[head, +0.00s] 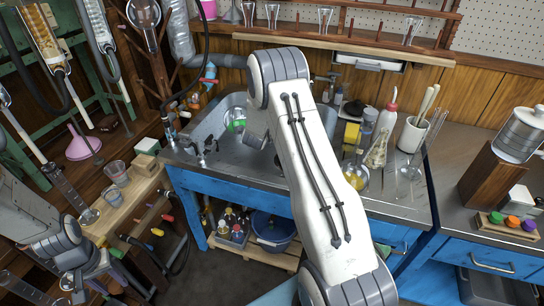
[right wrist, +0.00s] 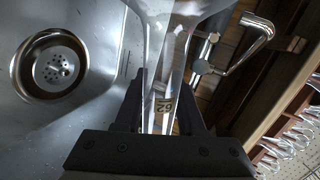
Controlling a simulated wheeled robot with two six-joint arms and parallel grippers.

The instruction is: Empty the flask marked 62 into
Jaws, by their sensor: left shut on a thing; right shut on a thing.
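The flask widens away from the gripper. Whether it holds liquid is not clear. The metal sink (right wrist: 100,85), with its round drain (right wrist: 52,68), lies to the left in that view. In the head view my right arm hides the right gripper and flask near the sink (head: 203,125). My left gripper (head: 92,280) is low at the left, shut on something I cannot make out.
Right of the sink stand a flask with yellow liquid (head: 355,177), other glassware, and a white cup (head: 412,134) with utensils. A metal faucet (right wrist: 250,35) is near the held flask. A wooden bench (head: 128,197) with beakers stands at the left.

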